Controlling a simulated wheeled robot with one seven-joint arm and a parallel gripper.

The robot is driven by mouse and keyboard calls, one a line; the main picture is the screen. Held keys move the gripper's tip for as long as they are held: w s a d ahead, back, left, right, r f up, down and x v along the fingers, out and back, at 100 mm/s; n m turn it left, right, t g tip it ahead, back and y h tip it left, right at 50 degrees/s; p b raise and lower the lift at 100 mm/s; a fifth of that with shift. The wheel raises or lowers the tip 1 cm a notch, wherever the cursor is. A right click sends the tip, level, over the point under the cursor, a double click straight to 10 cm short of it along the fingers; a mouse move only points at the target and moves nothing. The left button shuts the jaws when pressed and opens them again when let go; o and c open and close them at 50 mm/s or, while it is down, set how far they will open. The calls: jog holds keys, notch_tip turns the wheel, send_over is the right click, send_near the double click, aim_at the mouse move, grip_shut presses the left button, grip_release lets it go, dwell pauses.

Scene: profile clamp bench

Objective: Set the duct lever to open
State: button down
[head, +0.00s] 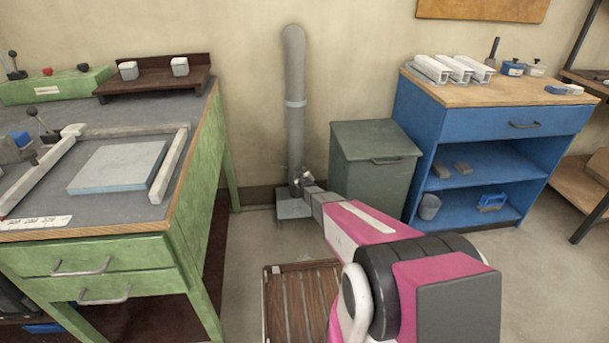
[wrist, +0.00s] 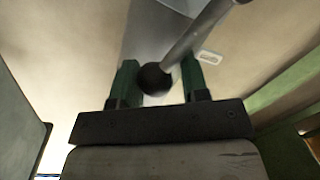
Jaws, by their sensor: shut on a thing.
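The duct (head: 295,120) is a grey vertical pipe against the wall, with a pale band partway up. In the wrist view, the grey duct (wrist: 148,35) rises behind my gripper. The duct lever (wrist: 195,40) is a metal rod with a black ball knob (wrist: 154,80); it slants from the knob up to the right. My gripper (wrist: 158,82) is shut on the knob, which sits between its two green fingers. In the head view, my gripper (head: 304,181) is at the lower part of the duct, and the lever is too small and covered to make out.
A green workbench (head: 110,250) stands on the left and a grey-green bin (head: 375,150) just right of the duct. A blue cabinet (head: 490,120) is farther right. A slatted wooden platform (head: 290,300) lies on the floor below my arm.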

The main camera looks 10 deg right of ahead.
jog(key=shift+s+a+f+n+h, duration=0.1)
jog(key=shift+a+f+n+h, duration=0.05)
jog(key=shift+a+n, duration=0.35)
jog(key=shift+a+f+n+h, duration=0.15)
jog(key=shift+a+n, duration=0.15)
jog(key=shift+n, duration=0.3)
jog(key=c, duration=0.6)
grip_release()
jog(key=shift+r, duration=0.15)
jog(key=s+r, duration=0.1)
jog(key=s, duration=0.9)
jog(key=shift+s+d, duration=0.3)
